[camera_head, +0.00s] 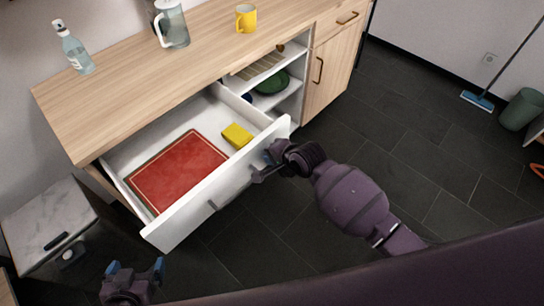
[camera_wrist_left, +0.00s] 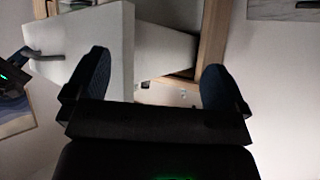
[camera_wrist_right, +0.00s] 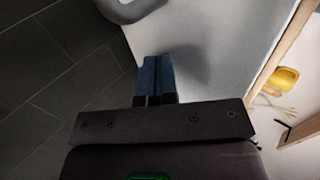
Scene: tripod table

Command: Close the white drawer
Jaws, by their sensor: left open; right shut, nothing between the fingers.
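The white drawer (camera_head: 180,222) stands pulled out from the wooden counter, its front panel facing me with a grey bar handle (camera_head: 213,206). A red flat item with a thin border (camera_head: 180,170) and a small yellow box (camera_head: 237,135) lie inside. My right gripper (camera_head: 267,160) is shut and empty at the right part of the front panel. In the right wrist view its fingertips (camera_wrist_right: 155,62) are close to the white panel (camera_wrist_right: 218,45); I cannot tell whether they touch. My left gripper (camera_head: 135,268) is open and empty, low and apart from the drawer's left end. The panel also shows in the left wrist view (camera_wrist_left: 110,42).
The counter top (camera_head: 120,108) carries a bottle (camera_head: 75,52), a glass pitcher (camera_head: 172,28) and a yellow mug (camera_head: 246,18). Open shelves with a green dish (camera_head: 271,83) lie right of the drawer. A marble-topped stand (camera_head: 40,222) is at the left.

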